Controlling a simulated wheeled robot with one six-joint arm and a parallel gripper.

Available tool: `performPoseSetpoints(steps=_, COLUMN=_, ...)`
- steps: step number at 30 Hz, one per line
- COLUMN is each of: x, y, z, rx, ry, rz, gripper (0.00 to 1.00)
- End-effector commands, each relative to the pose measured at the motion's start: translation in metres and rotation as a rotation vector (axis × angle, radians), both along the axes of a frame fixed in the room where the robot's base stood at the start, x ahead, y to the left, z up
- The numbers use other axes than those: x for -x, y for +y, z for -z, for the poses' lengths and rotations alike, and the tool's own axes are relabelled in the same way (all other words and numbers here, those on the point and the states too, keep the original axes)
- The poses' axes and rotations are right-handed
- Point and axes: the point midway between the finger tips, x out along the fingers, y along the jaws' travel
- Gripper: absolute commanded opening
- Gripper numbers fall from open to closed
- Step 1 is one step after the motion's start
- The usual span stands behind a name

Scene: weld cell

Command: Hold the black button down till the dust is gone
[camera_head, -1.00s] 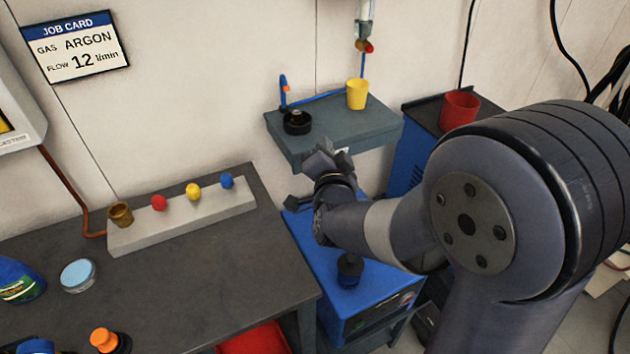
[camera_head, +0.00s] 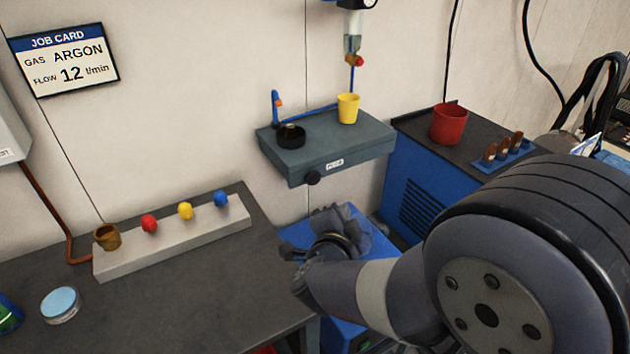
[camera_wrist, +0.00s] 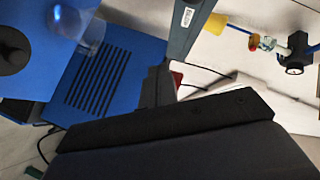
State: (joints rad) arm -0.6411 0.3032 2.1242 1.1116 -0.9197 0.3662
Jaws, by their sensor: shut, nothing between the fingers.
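A round black knob (camera_head: 312,177), the likely black button, sits on the front face of the grey wall shelf (camera_head: 350,149), left of a small white label (camera_head: 334,164). My gripper (camera_head: 338,218) is shut and empty, below and a little right of the knob and apart from it. A black round cup (camera_head: 290,136) stands on the shelf beside a blue nozzle (camera_head: 276,103) with an orange tip. I cannot make out dust in it. The wrist view shows the shelf edge (camera_wrist: 188,25) but not the knob.
A yellow cup (camera_head: 348,108) stands on the shelf below a hanging clear bowl (camera_head: 353,42). A blue cabinet (camera_head: 415,190) with a red cup (camera_head: 449,124) is at right. The left bench (camera_head: 190,295) carries a pale block (camera_head: 175,240) with coloured knobs.

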Motion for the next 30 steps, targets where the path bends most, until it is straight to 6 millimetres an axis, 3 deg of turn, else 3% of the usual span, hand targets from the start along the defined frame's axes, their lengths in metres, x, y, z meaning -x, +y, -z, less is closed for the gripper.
performPoseSetpoints(steps=7, x=-0.013, y=0.009, z=-0.001, rx=0.000, ry=0.000, rz=0.000, gripper=0.00)
performPoseSetpoints(steps=21, x=-0.064, y=0.043, z=-0.001, rx=0.000, ry=-0.001, rz=-0.001, gripper=0.00)
performPoseSetpoints(steps=30, x=-0.073, y=0.049, z=0.000, rx=0.000, ry=-0.001, rz=-0.001, gripper=0.00)
